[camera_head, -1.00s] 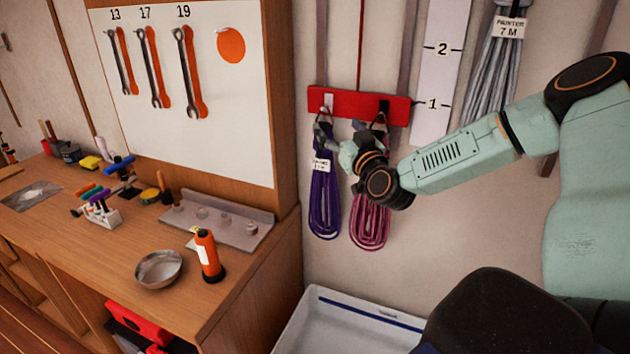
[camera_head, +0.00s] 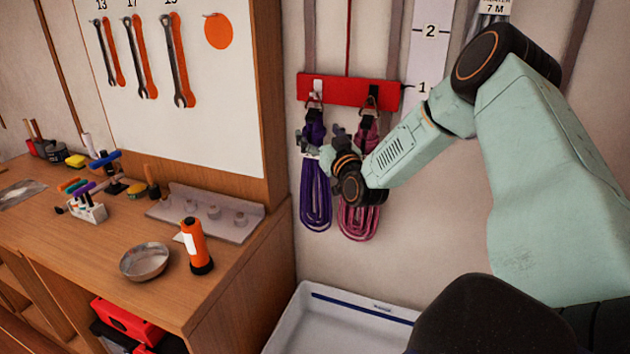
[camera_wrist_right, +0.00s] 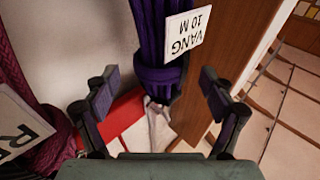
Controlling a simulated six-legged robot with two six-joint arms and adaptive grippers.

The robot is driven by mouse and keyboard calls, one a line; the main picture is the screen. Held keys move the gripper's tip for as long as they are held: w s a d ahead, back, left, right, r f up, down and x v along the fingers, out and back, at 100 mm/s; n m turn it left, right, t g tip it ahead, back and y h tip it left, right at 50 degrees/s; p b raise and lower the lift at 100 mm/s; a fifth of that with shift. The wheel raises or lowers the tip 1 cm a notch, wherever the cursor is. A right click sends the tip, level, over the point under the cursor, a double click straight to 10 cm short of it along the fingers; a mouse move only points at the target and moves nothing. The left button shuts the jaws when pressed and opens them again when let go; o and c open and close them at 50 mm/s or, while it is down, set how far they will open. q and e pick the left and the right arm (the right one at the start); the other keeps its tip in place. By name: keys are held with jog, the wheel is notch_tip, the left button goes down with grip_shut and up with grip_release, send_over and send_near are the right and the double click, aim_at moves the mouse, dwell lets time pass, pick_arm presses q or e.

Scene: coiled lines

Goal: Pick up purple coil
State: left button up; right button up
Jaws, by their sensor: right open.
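The purple coil (camera_head: 316,205) hangs from a hook on the red rack (camera_head: 345,92) on the wall. In the right wrist view the purple coil (camera_wrist_right: 152,40) carries a white label (camera_wrist_right: 187,33) reading "VANG 10 M". My right gripper (camera_head: 312,146) is at the coil's upper part, just below the rack. In the wrist view the right gripper (camera_wrist_right: 160,88) is open, with one finger on each side of the coil's wrapped neck and gaps showing on both sides. My wrist partly hides the coils in the head view. My left gripper is out of view.
A pink coil (camera_head: 358,222) hangs close beside the purple one, behind my wrist. A wooden cabinet (camera_head: 265,90) stands left of the coils. A white bin (camera_head: 290,325) sits below. The bench holds a metal bowl (camera_head: 144,262) and an orange flashlight (camera_head: 196,247).

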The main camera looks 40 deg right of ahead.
jog(key=shift+w+d+f, duration=0.1)
jog(key=shift+w+d, duration=0.2)
jog(key=shift+w, duration=0.3)
jog(key=shift+w+d+f, duration=0.1)
jog(key=shift+w+d, duration=0.15)
jog(key=shift+w, duration=0.65)
jog(key=shift+a+r, duration=0.15)
jog(key=shift+a, duration=0.05)
jog(key=shift+s+a+r, duration=0.15)
jog(key=shift+s+r, duration=0.1)
jog(key=shift+c, duration=0.2)
jog(key=shift+d+f, duration=0.1)
jog(key=shift+d, duration=0.15)
jog(key=shift+c, duration=1.4)
jog(key=shift+w+f, duration=0.15)
jog(key=shift+w, duration=0.05)
jog(key=c, duration=0.3)
jog(key=shift+s+a, duration=0.1)
jog(key=shift+a, duration=0.05)
jog(key=c, duration=0.5)
grip_shut()
jog(key=shift+r, duration=0.2)
